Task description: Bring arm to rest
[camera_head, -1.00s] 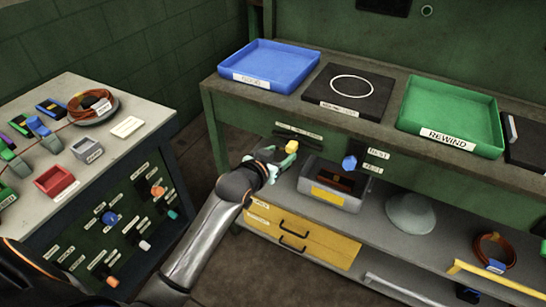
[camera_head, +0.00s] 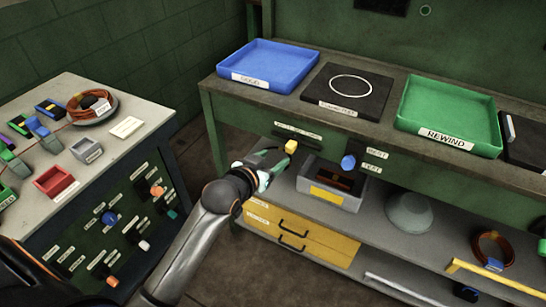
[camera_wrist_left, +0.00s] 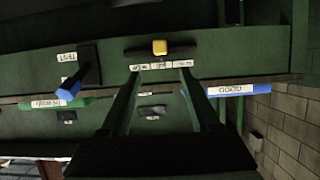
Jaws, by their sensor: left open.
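My left arm reaches in from the lower left in the head view. Its left gripper (camera_head: 274,159) points at the front of the green bench (camera_head: 222,109). A yellow knob (camera_head: 291,146) on that front lies just past the fingertips. In the left wrist view the two fingers (camera_wrist_left: 160,74) are spread wide with nothing between them. The yellow knob (camera_wrist_left: 160,46) shows beyond the fingertips, clear of both fingers. My right gripper is not in view.
A blue tray (camera_head: 265,83), a black pad with a white ring (camera_head: 352,110) and a green tray (camera_head: 425,127) top the bench. A blue knob (camera_head: 348,162) sits right of the yellow one. A grey bin (camera_head: 345,200) stands on the shelf below. A side table (camera_head: 150,117) stands left.

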